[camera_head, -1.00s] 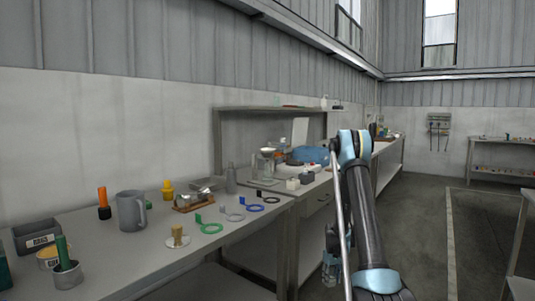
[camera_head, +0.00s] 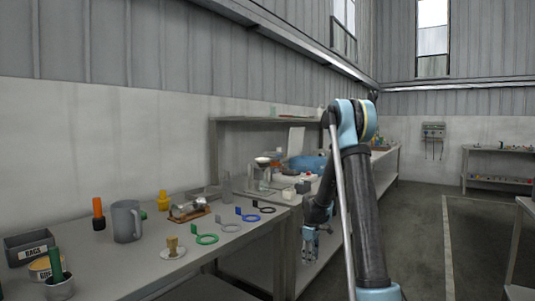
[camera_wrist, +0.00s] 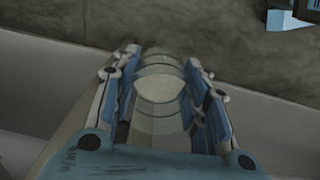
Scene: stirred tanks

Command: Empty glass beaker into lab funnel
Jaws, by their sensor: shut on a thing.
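My gripper (camera_wrist: 159,70) is shut on a clear glass beaker (camera_wrist: 158,88), which sits between its two fingers in the wrist view. In the head view my gripper (camera_head: 310,243) hangs low in front of the bench's side, right of the bench top and below its level. The beaker is too small to make out there. A pale, wide-mouthed piece that looks like the lab funnel (camera_head: 262,160) stands over clear glassware on the far part of the bench, up and left of my gripper. Its details are too small to tell.
The near bench top (camera_head: 150,262) holds a grey mug (camera_head: 126,221), coloured rings, an orange-topped tool (camera_head: 98,213) and a grey bin (camera_head: 28,247). Open floor (camera_head: 415,235) lies to the right.

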